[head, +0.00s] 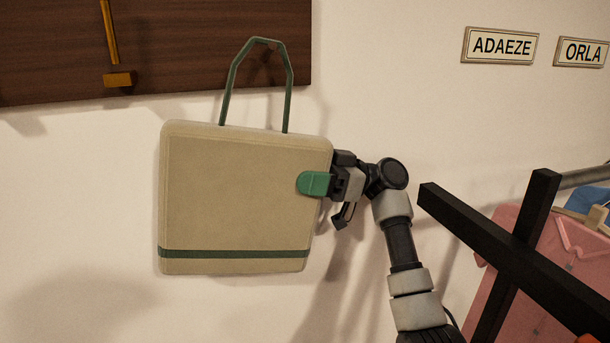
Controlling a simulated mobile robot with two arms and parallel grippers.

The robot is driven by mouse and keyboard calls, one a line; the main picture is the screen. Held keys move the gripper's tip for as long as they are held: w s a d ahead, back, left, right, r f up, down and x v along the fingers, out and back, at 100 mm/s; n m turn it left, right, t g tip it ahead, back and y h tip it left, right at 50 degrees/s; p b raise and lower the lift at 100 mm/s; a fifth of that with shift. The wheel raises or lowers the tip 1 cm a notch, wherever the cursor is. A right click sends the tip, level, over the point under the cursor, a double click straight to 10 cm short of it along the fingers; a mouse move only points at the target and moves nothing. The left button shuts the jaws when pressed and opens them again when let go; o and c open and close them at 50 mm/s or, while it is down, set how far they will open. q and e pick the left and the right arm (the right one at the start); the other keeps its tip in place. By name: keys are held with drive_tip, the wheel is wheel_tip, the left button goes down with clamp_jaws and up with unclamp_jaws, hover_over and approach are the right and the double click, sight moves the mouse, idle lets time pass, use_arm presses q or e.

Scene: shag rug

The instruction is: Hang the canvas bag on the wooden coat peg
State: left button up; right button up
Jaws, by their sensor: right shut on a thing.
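The canvas bag (235,195) is beige, with a dark green stripe near its bottom and a stiff green handle loop (288,95) standing up from its top. It hangs roughly upright in front of the pale wall. My right gripper (326,186) is shut on the bag's right edge, where a bright green piece shows; I cannot tell if that piece is a tab or a finger pad. The loop's upper part overlaps a dark wooden board (200,50). A dim shape shows inside the loop; I cannot tell whether it is a peg or shadow. My left gripper is not in view.
A brass-coloured hook (119,79) hangs on the board left of the bag. Name plates ADAEZE (501,46) and ORLA (583,53) are on the wall. The wall below the bag is clear.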

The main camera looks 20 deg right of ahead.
drive_tip(key=o, duration=1.6)
drive_tip(key=shift+o, duration=0.2)
